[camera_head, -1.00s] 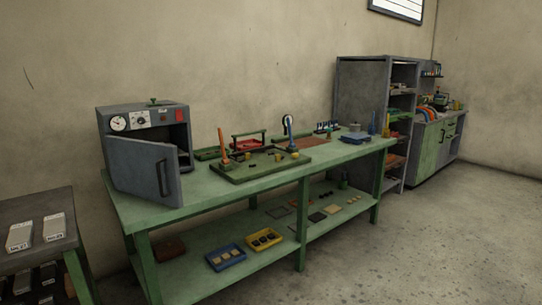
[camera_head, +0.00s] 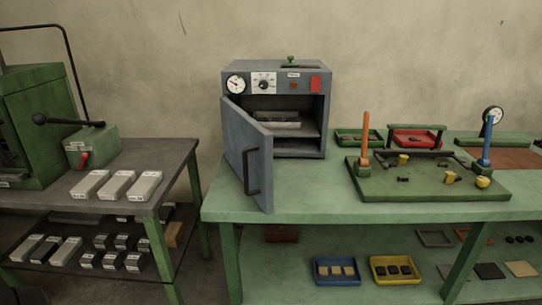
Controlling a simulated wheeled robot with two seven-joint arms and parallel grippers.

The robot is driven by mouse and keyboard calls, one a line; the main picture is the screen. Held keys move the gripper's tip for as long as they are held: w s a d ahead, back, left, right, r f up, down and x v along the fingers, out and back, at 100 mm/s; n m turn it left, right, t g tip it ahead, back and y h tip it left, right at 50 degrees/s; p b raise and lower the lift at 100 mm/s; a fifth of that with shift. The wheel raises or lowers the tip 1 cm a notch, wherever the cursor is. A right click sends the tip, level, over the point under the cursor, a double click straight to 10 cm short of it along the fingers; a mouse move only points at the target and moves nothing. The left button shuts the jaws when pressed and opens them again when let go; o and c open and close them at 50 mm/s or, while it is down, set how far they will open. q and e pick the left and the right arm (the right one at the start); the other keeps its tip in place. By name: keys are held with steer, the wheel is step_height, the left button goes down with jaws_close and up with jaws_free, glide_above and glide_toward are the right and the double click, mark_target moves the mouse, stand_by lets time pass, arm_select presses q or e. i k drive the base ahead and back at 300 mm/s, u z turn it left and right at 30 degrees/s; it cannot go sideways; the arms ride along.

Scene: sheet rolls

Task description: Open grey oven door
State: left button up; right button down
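The grey oven (camera_head: 275,75) stands on the left end of the green table. Its front panel carries a round gauge, a dial and a red switch. The grey oven door (camera_head: 246,150) is hinged at the left and stands ajar, swung out toward the front. Its dark handle (camera_head: 252,172) is on the door's outer face near the free edge. Inside the oven cavity, light grey blocks (camera_head: 275,120) lie on a shelf. Neither of my grippers shows in this view.
The green table (camera_head: 305,202) has bare room in front of the oven. A green board (camera_head: 430,190) with posts sits to its right. A darker table (camera_head: 135,205) at left bears light blocks and a green machine (camera_head: 42,110). Blue (camera_head: 336,283) and yellow (camera_head: 395,281) trays lie on the lower shelf.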

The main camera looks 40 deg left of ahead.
mark_target(248, 145)
steer(key=u, duration=0.95)
steer(key=i, duration=0.9)
steer(key=u, duration=0.95)
